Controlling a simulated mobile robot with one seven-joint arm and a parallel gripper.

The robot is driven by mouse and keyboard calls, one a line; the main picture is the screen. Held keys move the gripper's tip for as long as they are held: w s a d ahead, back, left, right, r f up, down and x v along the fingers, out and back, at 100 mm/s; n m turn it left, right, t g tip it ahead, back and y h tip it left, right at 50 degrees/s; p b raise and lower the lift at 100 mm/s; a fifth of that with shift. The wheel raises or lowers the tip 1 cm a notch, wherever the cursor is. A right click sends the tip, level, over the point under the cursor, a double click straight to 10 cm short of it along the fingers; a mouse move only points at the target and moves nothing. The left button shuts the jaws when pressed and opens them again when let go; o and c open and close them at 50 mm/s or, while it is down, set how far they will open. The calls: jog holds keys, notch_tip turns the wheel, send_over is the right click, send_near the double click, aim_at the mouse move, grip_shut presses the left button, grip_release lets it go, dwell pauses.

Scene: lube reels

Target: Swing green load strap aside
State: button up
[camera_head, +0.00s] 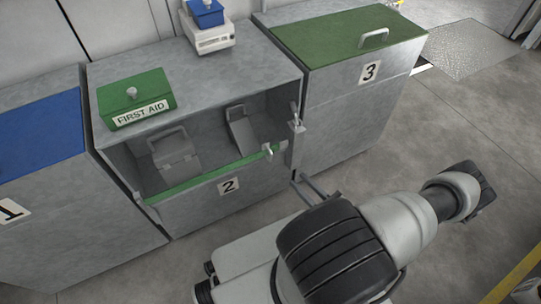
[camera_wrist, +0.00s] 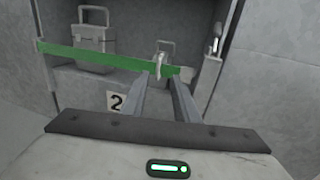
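The green load strap (camera_head: 212,174) runs across the front of the open bay of cabinet 2, above the number label. A pale clip or handle (camera_head: 269,151) sits near its right end, beside a latch post (camera_head: 296,143). In the wrist view the strap (camera_wrist: 100,57) spans the bay, with the pale clip (camera_wrist: 159,65) just beyond the fingertips. My gripper (camera_head: 312,187) is low in front of the right side of cabinet 2. In the wrist view my gripper (camera_wrist: 163,82) has its two fingers apart, with nothing between them. Contact with the clip cannot be told.
Two grey cases, left (camera_head: 172,152) and right (camera_head: 243,130), stand inside the bay behind the strap. A green first aid box (camera_head: 135,98) and a blue-topped device (camera_head: 207,25) sit on top.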

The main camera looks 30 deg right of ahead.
aim_at(271, 152)
jog(key=b+x, duration=0.2)
jog(key=x, duration=1.4)
jog(key=shift+w+a, duration=0.2)
jog(key=shift+c, duration=0.5)
grip_shut()
